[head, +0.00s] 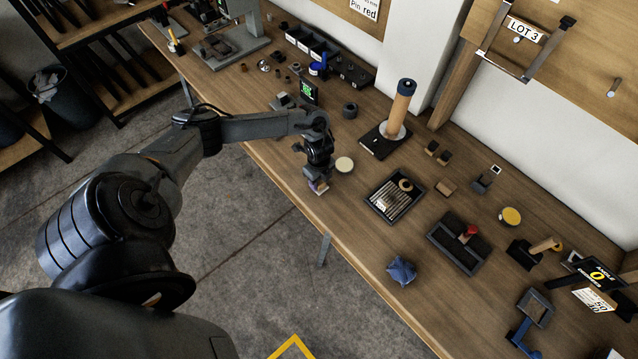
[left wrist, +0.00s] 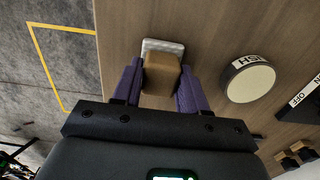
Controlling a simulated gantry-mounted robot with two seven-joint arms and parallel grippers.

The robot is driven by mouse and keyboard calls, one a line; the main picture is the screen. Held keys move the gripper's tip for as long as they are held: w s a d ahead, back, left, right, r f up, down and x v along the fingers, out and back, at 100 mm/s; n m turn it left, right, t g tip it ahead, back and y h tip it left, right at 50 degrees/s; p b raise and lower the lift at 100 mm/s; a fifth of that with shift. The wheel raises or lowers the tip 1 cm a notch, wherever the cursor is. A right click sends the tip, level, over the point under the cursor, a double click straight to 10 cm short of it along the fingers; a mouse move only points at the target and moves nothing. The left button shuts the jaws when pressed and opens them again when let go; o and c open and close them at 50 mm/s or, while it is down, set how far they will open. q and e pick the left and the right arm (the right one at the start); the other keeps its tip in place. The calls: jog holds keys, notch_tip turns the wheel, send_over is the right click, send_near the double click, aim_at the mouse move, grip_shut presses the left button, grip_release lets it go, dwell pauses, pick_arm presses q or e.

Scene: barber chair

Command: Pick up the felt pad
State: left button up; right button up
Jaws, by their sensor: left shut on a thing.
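The felt pad looks like a tan block on a flat whitish-grey layer; the block (left wrist: 160,72) is between my purple fingers in the left wrist view. The pale layer shows beyond the fingertips. My left gripper (head: 317,186) is shut on the block, close to the front edge of the workbench (head: 285,200). In the head view the block (head: 321,190) is small and partly hidden by the fingers. I cannot tell whether its underside touches the bench. My right gripper is not in view.
A round pale-topped tin (head: 344,164) stands just right of my left gripper. A post on a dark base (head: 385,139) stands behind. Bench between them is bare.

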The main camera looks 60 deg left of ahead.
pick_arm(q)
jog(key=shift+r, duration=0.15)
jog(key=shift+r, duration=0.55)
notch_tip(320, 180, up, 3)
jog(key=shift+f, duration=0.2)
jog(key=w+d+r+p, duration=0.3)
jog(key=d+r, duration=0.4)
jog(key=d, duration=0.4)
jog(key=shift+d+p, duration=0.15)
jog(key=shift+p, duration=0.3)
